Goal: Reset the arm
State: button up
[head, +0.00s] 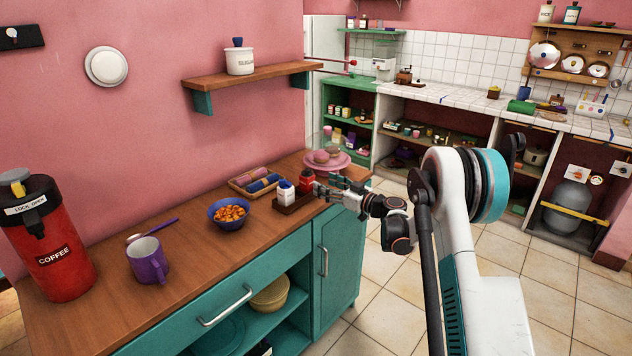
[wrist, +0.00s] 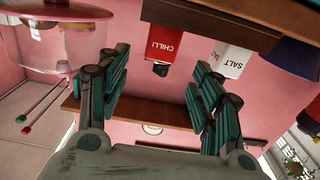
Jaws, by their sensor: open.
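My gripper (head: 324,190) is over the far end of the wooden counter (head: 185,262), beside a dark condiment tray (head: 292,207). In the tray stand a red chilli jar (head: 307,180) and a white salt jar (head: 286,193). The wrist view is upside down. There my gripper (wrist: 157,66) has its two fingers spread apart with nothing held. The chilli jar (wrist: 170,42) shows ahead, in the gap between the fingers, and the salt jar (wrist: 233,60) is to the right, partly behind a finger. I cannot tell whether a finger touches the chilli jar.
A pink cake stand (head: 328,162) with a clear dome is just behind my gripper. A blue bowl (head: 228,226) of orange food, a purple mug (head: 148,262) and a red coffee dispenser (head: 58,245) stand on the counter. A wall shelf (head: 250,75) holds a sugar pot. Floor at right is free.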

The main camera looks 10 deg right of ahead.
jog(key=shift+v, duration=1.55)
jog(key=shift+r, duration=0.1)
jog(key=s+a+r+m+g+h, duration=0.25)
jog(key=s+a+r, duration=0.4)
jog(key=s, duration=0.45)
jog(key=s+a+r+m+g+h, duration=0.1)
jog(key=s+a+r+g+h, duration=0.15)
jog(key=s+a+r, duration=0.55)
jog(key=s+d+f+m+h, duration=0.1)
jog(key=s+d+f+h, duration=0.1)
jog(key=s, duration=0.8)
jog(key=s+d+f+m+g+h, duration=0.1)
jog(key=s+d+f, duration=0.1)
jog(key=s, duration=0.9)
jog(key=s+d+f+m+g+h, duration=0.1)
jog(key=s+d+f+h, duration=0.1)
jog(key=s, duration=0.8)
jog(key=shift+s+d+m+h, duration=0.3)
jog(key=shift+s+d+m, duration=0.05)
jog(key=shift+d, duration=0.25)
jog(key=shift+c, duration=0.3)
